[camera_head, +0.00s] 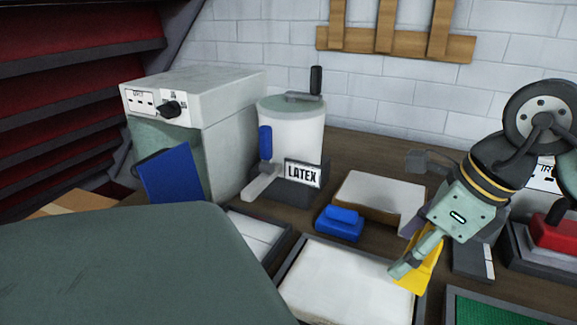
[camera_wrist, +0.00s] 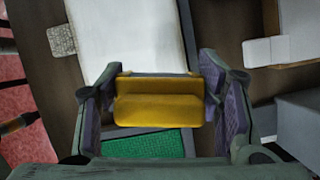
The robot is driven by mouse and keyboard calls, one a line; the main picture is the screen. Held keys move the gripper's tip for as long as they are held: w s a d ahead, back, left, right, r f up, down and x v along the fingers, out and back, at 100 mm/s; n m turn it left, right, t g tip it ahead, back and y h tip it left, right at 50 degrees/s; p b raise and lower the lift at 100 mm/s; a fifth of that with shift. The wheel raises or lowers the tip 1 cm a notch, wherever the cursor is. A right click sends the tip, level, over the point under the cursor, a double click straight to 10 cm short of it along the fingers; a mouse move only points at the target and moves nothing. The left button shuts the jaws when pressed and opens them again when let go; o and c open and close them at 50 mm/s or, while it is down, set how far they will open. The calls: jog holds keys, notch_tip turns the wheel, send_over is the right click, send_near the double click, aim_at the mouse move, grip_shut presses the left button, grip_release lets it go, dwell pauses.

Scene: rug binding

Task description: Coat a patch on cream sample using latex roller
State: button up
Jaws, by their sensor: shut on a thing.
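My gripper (camera_head: 412,262) is shut on a yellow block-like tool (camera_wrist: 158,101), also in the head view (camera_head: 425,275). It holds it over the right edge of a tray with a cream panel (camera_head: 345,285). This pale panel also shows in the wrist view (camera_wrist: 130,35), beyond the yellow tool. I cannot tell whether the tool touches it. A white pot with a dark crank stands behind a holder marked LATEX (camera_head: 303,173). A blue-handled tool (camera_head: 265,143) with a pale lower end leans at the holder's left side. Whether it is a roller is unclear.
A blue block-shaped tool (camera_head: 340,222) lies behind the panel, next to a cream block (camera_head: 382,193). A green sample (camera_head: 490,309) lies front right. A red tool (camera_head: 553,232) sits at the right. A grey-white machine (camera_head: 195,120) stands back left. A large green-grey surface fills the front left.

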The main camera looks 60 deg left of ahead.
jog(key=shift+r+p, duration=1.3)
jog(key=shift+r, duration=1)
